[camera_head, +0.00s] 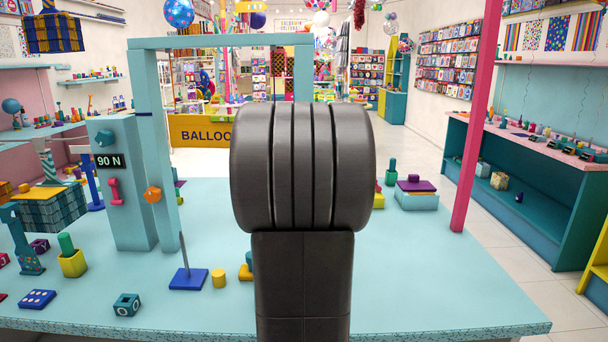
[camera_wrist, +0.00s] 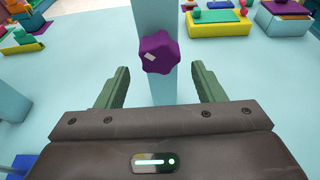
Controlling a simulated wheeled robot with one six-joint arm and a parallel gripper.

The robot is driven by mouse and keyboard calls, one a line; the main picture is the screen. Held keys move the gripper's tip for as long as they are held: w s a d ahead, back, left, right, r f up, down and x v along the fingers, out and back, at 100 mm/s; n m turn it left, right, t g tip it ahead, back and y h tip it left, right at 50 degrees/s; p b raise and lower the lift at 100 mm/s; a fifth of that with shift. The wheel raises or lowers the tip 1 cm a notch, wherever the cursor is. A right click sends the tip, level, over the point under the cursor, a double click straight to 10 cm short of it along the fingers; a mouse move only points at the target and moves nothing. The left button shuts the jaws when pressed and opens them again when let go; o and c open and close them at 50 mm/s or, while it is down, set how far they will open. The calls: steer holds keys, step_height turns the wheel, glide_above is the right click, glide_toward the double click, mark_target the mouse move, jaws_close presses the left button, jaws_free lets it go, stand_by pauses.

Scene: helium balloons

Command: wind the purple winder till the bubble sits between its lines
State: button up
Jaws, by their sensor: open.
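The purple winder (camera_wrist: 159,52), a lobed knob with a small pale mark on its left side, sits on a light blue post (camera_wrist: 156,15) in the wrist view. My gripper (camera_wrist: 159,82) is open, with one green finger left of the post and one right of it. The winder is beyond the fingertips, roughly centred between them, and I see no contact. In the head view my dark arm covers the middle, and the winder and my fingers are hidden. I cannot make out a bubble or its lines in either view.
An orange knob (camera_head: 153,194) is on the left post of the light blue frame. A grey-blue block (camera_head: 122,225) with a 90 N display stands beside it. A blue base with a thin rod (camera_head: 188,278) is in front. The table's front right (camera_head: 440,280) is clear.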

steer(key=shift+w+n+h+p, duration=0.4)
steer(key=shift+w+n, duration=0.2)
steer(key=shift+w, duration=1)
steer(key=shift+s, duration=0.1)
steer(key=shift+c, duration=1.4)
steer(key=c, duration=0.9)
steer(key=shift+d+f+m+y+b, duration=0.1)
steer(key=shift+d+m+y+b, duration=0.15)
steer(key=shift+m+y, duration=0.4)
steer(key=m+y, duration=0.1)
steer(key=m, duration=0.2)
steer(key=shift+m+b, duration=0.3)
steer(key=shift+m, duration=0.05)
steer(key=o, duration=1.2)
steer(key=shift+a+y, duration=0.25)
steer(key=shift+a, duration=0.05)
